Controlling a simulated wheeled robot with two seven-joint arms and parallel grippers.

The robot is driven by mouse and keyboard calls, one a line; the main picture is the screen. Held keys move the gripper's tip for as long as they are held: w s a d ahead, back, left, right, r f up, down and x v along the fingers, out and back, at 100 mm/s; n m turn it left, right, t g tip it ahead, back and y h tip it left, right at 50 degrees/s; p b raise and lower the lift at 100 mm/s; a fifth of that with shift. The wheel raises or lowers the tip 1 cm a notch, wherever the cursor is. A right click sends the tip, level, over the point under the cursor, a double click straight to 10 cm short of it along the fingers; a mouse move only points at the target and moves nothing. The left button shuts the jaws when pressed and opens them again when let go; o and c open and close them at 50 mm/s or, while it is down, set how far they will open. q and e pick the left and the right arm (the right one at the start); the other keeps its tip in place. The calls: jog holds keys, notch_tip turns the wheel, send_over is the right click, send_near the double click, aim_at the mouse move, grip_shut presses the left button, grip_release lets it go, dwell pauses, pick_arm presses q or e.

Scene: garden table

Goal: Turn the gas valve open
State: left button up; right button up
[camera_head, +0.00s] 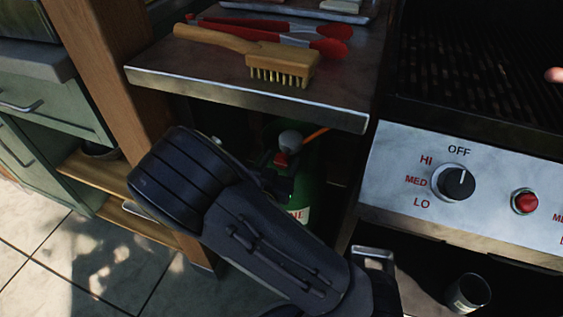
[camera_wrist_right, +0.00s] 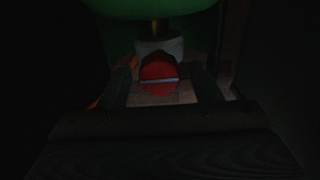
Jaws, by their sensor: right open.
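The green gas cylinder (camera_head: 303,195) stands in the dark space under the side shelf, partly hidden by my right arm. Its red valve knob (camera_head: 281,159) shows below a grey round fitting (camera_head: 290,139). In the right wrist view the red knob (camera_wrist_right: 158,72) has a pale line across its face, and the green cylinder (camera_wrist_right: 155,8) is at the top edge. My right gripper (camera_head: 279,177) is open at the valve, one finger on each side of the knob in the wrist view. Contact cannot be told in the dark. My left gripper is not in view.
The side shelf (camera_head: 240,92) hangs above, holding a wooden brush (camera_head: 280,62) and red tongs (camera_head: 330,46). The grill's control panel (camera_head: 400,180) is at right, its dial (camera_head: 456,183) pointing near OFF. An orange hose (camera_head: 316,133) runs beside the valve. A wooden post (camera_head: 115,80) stands left.

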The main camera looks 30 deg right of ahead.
jog(key=shift+w+d, duration=0.3)
jog(key=shift+d, duration=0.05)
jog(key=c, duration=1)
jog(key=shift+o, duration=0.2)
